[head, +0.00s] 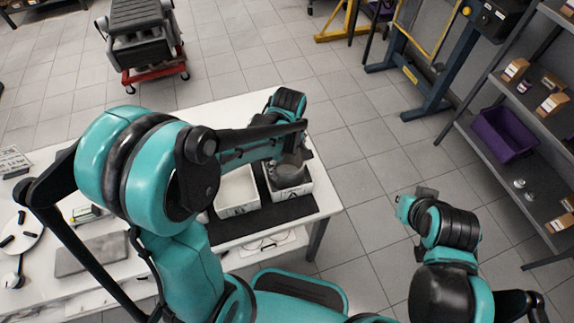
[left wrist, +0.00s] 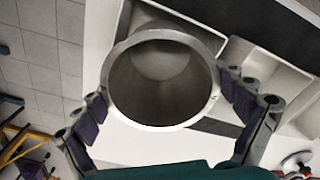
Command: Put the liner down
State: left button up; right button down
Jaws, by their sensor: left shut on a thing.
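The liner (left wrist: 162,98) is a grey metal cylinder, open at its near end. In the left wrist view I look down into its bore. My left gripper (left wrist: 163,88) has a padded finger on each side of it and is shut on it. In the head view the left gripper (head: 293,152) is over the right-hand white tray (head: 291,191), at the right end of the white table. A dark round shape there is mostly hidden by the arm. I cannot tell whether the liner touches the tray. My right gripper (head: 413,205) is off the table to the right, its fingers unclear.
A second white tray (head: 237,210) stands to the left on a black mat (head: 262,225). The white table (head: 330,200) ends just right of the mat. Shelves with a purple bin (head: 505,135) stand at right.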

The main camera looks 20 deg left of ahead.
pick_arm(q)
jog(key=shift+f, duration=0.95)
jog(key=shift+r, duration=0.1)
jog(key=o, duration=1.3)
jog(key=shift+f+b, duration=0.2)
jog(key=shift+b, duration=0.1)
jog(key=shift+r, duration=0.1)
